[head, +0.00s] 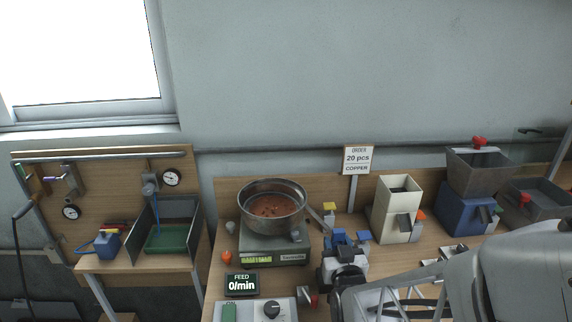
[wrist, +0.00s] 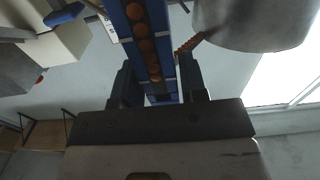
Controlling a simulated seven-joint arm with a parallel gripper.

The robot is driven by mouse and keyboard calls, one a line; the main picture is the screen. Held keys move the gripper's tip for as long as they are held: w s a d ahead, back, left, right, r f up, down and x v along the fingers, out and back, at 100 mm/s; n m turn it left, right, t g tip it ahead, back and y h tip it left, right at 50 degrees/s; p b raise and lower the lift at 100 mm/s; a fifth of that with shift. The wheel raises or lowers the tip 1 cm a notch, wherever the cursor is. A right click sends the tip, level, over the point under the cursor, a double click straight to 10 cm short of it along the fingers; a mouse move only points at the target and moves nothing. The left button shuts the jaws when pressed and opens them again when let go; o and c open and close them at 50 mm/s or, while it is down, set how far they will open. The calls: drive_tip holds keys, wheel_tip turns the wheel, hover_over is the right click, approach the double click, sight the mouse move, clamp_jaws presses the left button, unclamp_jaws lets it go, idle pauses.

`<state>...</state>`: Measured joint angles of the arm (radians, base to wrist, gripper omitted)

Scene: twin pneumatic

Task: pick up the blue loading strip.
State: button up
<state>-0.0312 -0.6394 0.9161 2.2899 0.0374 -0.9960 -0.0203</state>
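A blue strip (wrist: 138,35) with several round copper-coloured pieces along it runs from the top edge of the wrist view down between the fingers. My gripper (wrist: 158,82) has one dark finger on each side of it. The gap at the left finger is hard to judge, so I cannot tell whether the fingers touch the strip. In the head view, my gripper (head: 344,258) is low in front of blue parts (head: 340,238) on the bench, which partly hide behind it.
A metal pan (head: 272,205) with copper pieces sits on a green scale (head: 275,250) left of my gripper. A cream hopper (head: 397,210) and a blue-based hopper (head: 466,212) stand to the right. The feed display (head: 241,284) reads 0/min.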

sight(340, 236)
clamp_jaws()
drive_tip(key=shift+r, duration=0.15)
drive_tip(key=shift+r, duration=0.8)
drive_tip(key=shift+s+r, duration=0.15)
drive_tip(key=shift+r, duration=0.8)
drive_tip(key=s+r, duration=0.1)
drive_tip(key=s, duration=1.4)
drive_tip(key=shift+d+r, duration=0.15)
drive_tip(key=shift+s, duration=0.35)
